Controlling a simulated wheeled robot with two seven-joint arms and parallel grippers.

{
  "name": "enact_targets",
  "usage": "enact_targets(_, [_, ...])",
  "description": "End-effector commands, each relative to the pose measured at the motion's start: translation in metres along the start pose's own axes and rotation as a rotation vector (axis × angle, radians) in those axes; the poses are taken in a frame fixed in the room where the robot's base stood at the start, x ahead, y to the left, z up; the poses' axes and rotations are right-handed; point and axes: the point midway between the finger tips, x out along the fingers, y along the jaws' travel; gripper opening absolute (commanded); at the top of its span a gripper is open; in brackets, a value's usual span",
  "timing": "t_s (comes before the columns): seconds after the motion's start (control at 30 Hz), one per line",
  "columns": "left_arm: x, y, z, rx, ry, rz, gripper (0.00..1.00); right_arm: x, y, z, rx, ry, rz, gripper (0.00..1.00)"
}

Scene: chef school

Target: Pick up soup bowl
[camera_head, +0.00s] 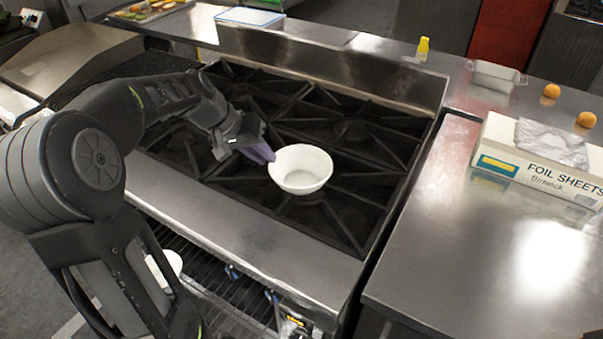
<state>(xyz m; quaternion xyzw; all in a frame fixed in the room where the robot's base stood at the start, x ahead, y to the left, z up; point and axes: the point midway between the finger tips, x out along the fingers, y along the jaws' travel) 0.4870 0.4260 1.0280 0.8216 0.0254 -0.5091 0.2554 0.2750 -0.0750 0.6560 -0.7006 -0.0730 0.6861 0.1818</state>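A white soup bowl (301,170) is upright over the black stove grates, near the middle of the view. My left gripper (268,158) reaches in from the left, and its purple-grey fingertips are at the bowl's left rim. The fingers overlap the rim in this view, but I cannot tell whether they are closed on it. I also cannot tell whether the bowl rests on the grate or is just above it. My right gripper is not in view.
The stove (372,150) has raised black grates and a steel back ledge. A foil sheets box (535,165) stands on the right steel counter (470,260). Two oranges (551,90), a clear container (495,75) and a yellow bottle (423,48) are behind. The counter's front is clear.

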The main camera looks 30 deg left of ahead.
Motion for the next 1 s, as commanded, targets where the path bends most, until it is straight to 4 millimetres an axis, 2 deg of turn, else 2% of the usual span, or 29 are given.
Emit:
enact_targets(0.13, [0.013, 0.000, 0.000, -0.001, 0.000, 0.000, 0.15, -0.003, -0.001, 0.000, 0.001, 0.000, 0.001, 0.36])
enact_targets(0.5, [0.018, 0.000, 0.001, -0.001, -0.001, 0.000, 0.15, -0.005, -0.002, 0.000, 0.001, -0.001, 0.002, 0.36])
enact_targets(0.8, [0.058, -0.001, 0.002, -0.001, -0.003, 0.001, 0.15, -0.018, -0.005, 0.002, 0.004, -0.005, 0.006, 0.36])
enact_targets(1.0, [0.067, -0.002, 0.002, -0.001, 0.001, 0.000, 0.15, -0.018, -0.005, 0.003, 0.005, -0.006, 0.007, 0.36])
